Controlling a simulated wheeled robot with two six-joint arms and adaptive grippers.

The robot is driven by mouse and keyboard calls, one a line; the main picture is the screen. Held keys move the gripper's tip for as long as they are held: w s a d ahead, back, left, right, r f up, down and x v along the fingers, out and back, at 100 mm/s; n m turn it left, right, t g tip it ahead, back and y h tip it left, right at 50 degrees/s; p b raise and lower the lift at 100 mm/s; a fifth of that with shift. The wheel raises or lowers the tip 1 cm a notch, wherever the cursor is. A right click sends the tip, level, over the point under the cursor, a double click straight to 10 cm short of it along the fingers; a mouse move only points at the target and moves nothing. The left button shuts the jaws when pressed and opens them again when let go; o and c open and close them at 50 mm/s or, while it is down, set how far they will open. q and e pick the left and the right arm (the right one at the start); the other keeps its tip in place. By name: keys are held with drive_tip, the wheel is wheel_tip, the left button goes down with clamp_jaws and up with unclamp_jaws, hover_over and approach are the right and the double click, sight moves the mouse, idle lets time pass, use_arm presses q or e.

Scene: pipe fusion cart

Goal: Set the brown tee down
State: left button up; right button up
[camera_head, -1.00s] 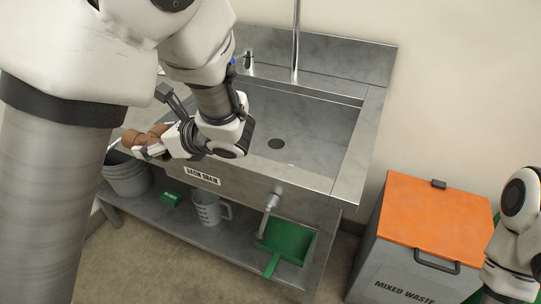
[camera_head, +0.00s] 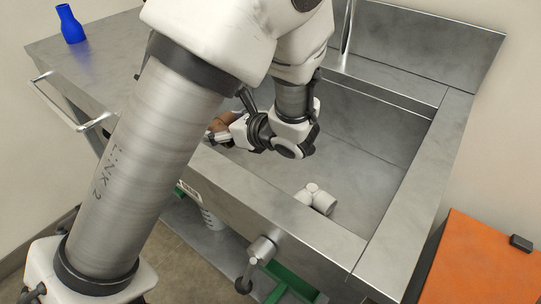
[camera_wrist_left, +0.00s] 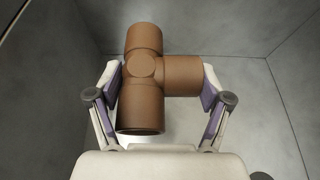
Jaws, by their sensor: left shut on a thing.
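The brown tee (camera_wrist_left: 143,92) is held between the two fingers of my left gripper (camera_wrist_left: 160,88) in the left wrist view. One finger presses its left side and the other the end of its side branch. In the head view, the left gripper (camera_head: 226,131) and a small part of the tee (camera_head: 219,124) show behind my arm, at the left part of the sink basin (camera_head: 375,150). Grey basin walls surround the tee in the wrist view. Its height above the basin floor is unclear. My right gripper is out of view.
A white pipe fitting (camera_head: 316,198) lies in the basin near its front wall. A tap handle (camera_head: 262,250) sticks out in front. An orange-lidded bin (camera_head: 480,262) stands at the right.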

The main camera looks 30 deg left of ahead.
sight(227, 154)
use_arm(q)
wheel_tip(227, 154, down, 8)
drive_tip(key=shift+f+b, duration=0.2)
drive_tip(key=shift+b, duration=0.9)
drive_tip(key=shift+f, duration=0.1)
drive_tip(key=o, duration=1.1)
